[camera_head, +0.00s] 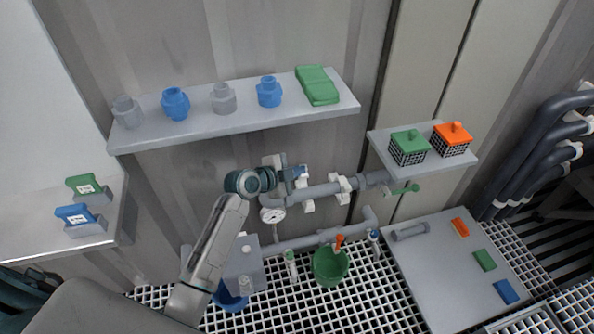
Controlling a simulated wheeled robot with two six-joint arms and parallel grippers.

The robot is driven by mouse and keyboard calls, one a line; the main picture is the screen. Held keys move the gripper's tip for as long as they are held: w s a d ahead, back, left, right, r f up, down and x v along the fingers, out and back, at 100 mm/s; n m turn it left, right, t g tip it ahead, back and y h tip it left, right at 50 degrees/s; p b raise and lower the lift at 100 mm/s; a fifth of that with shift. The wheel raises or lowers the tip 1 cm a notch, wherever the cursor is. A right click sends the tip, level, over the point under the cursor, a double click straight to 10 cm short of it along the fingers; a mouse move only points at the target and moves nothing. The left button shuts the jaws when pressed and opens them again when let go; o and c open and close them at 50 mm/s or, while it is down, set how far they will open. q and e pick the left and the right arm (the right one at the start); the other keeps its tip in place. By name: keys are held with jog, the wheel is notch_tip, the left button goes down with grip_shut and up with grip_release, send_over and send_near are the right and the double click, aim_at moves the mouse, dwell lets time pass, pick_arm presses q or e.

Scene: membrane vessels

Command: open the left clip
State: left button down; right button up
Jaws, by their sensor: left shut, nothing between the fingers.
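My left arm reaches up from the bottom left to the grey pipework on the wall. My left gripper (297,173) is at the left end of the upper pipe (322,190), shut with nothing between its fingers. A small blue and white part (302,171) shows right at the fingertips; I cannot tell whether they touch. Whether the left clip is open or closed is too small to tell. My right gripper is out of view.
A shelf (200,128) above holds blue and grey fittings and a green pad. A pressure gauge (272,215) is below the gripper. A green bucket (330,266) stands on the grating. A right shelf (388,150) holds two lidded baskets. A grey panel (440,282) lies lower right.

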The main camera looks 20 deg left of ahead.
pick_arm(q)
jog(key=shift+w+a+f, duration=0.2)
jog(key=shift+w+f, duration=0.25)
jog(key=shift+w+a+n+g, duration=0.5)
jog(key=shift+w+n+g, duration=0.2)
jog(key=shift+w, duration=0.05)
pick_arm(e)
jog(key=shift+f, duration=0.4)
pick_arm(q)
jog(key=shift+s, duration=0.1)
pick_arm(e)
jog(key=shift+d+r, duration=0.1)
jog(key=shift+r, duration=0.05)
pick_arm(q)
jog(key=shift+s+d+p, duration=0.4)
jog(key=shift+s, duration=0.15)
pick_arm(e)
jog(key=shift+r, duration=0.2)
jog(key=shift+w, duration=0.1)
